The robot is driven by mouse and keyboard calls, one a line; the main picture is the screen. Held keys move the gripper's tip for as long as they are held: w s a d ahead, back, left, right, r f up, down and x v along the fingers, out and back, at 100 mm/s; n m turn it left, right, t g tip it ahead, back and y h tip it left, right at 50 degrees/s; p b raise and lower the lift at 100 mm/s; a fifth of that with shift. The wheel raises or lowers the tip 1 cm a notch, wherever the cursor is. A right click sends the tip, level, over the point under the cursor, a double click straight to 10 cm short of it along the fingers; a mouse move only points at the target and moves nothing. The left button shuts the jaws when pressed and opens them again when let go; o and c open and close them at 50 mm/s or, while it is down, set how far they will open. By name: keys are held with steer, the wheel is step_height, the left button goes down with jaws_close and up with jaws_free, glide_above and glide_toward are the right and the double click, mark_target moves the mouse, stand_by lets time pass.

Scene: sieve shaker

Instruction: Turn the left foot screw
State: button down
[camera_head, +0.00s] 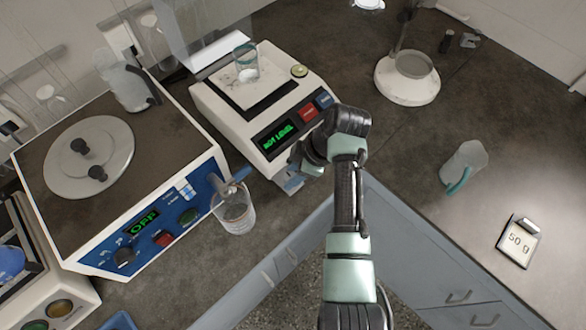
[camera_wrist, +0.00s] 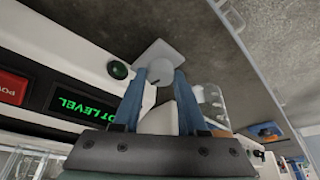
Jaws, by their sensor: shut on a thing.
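The white balance (camera_head: 215,108) stands on the dark bench, and its green display (camera_head: 279,136) reads "NOT LEVEL". The display is upside down in the wrist view (camera_wrist: 85,107). In the head view my gripper (camera_head: 290,182) is at the balance's front left corner, and the screw is hidden there. A round green bubble level (camera_head: 299,71) sits on top.
A glass beaker (camera_head: 246,66) stands on the balance pan. A hotplate-like unit (camera_head: 140,200) with an "OFF" display is to the left. A beaker (camera_head: 236,210) stands close left of my gripper.

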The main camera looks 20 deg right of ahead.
steer(key=m+p, duration=0.2)
steer(key=m+t+h+p, duration=0.1)
steer(key=m+p, duration=0.1)
steer(key=m, duration=0.1)
steer(key=shift+s+a+r+h, duration=0.15)
steer(key=shift+r+h, duration=0.05)
steer(key=shift+h, duration=0.1)
steer(key=shift+f+m+t+h+p, duration=0.1)
steer(key=shift+m+t+h+p, duration=0.25)
steer(key=shift+m+p, duration=0.6)
steer(key=shift+f+m+t+h+p, duration=0.15)
steer(key=shift+m+h+p, duration=0.25)
steer(key=shift+m, duration=1.05)
steer(key=shift+r, duration=0.1)
steer(key=shift+c, duration=2.2)
jaws_free()
steer(key=v, duration=1.2)
steer(key=shift+a+r, duration=0.2)
steer(key=shift+r, duration=0.25)
steer(key=shift+s, duration=0.1)
